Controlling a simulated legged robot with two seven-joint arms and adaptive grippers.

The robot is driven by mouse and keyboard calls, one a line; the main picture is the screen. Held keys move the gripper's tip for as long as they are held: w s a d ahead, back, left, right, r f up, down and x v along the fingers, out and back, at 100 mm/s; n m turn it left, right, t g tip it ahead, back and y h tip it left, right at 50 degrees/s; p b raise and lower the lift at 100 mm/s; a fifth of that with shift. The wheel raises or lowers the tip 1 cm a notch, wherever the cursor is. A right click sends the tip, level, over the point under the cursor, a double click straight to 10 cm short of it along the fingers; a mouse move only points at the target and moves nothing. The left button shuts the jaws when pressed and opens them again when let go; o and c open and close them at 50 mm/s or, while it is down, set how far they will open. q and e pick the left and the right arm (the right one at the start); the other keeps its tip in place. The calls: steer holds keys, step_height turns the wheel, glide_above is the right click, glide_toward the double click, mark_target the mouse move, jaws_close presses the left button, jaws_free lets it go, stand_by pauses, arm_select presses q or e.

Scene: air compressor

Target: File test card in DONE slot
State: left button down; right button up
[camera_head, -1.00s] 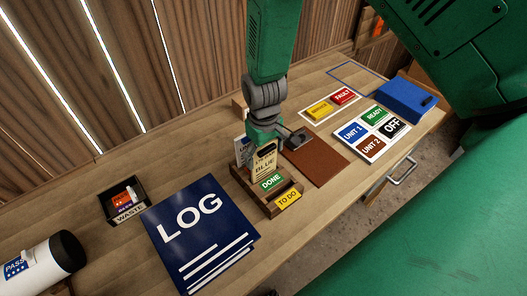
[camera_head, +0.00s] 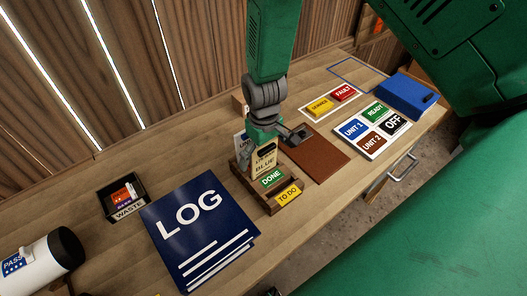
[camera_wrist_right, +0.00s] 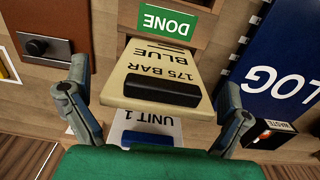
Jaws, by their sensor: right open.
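The cream test card (camera_head: 264,160), marked BLUE, stands in the wooden card holder (camera_head: 243,180) behind the green DONE label (camera_head: 271,178). In the right wrist view the card (camera_wrist_right: 160,65) reads 175 BAR BLUE and has a black grip bar. My right gripper (camera_head: 272,141) is open above the holder. In the wrist view its fingers (camera_wrist_right: 152,108) stand apart on either side of the card, with gaps visible. A white UNIT 1 card (camera_wrist_right: 150,132) stands behind it. The card's lower edge is hidden. My left gripper is not in view.
The yellow TO DO label (camera_head: 288,194) is at the holder's front. A blue LOG book (camera_head: 200,230) and a black WASTE bin (camera_head: 122,197) lie left. A brown mat (camera_head: 320,155), unit tag board (camera_head: 373,131) and blue box (camera_head: 406,95) lie right.

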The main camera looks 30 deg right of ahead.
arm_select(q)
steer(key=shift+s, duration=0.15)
arm_select(e)
steer(key=shift+r, duration=0.25)
step_height(320, 180, up, 11)
steer(key=shift+a+r, duration=0.1)
steer(key=shift+r, duration=0.1)
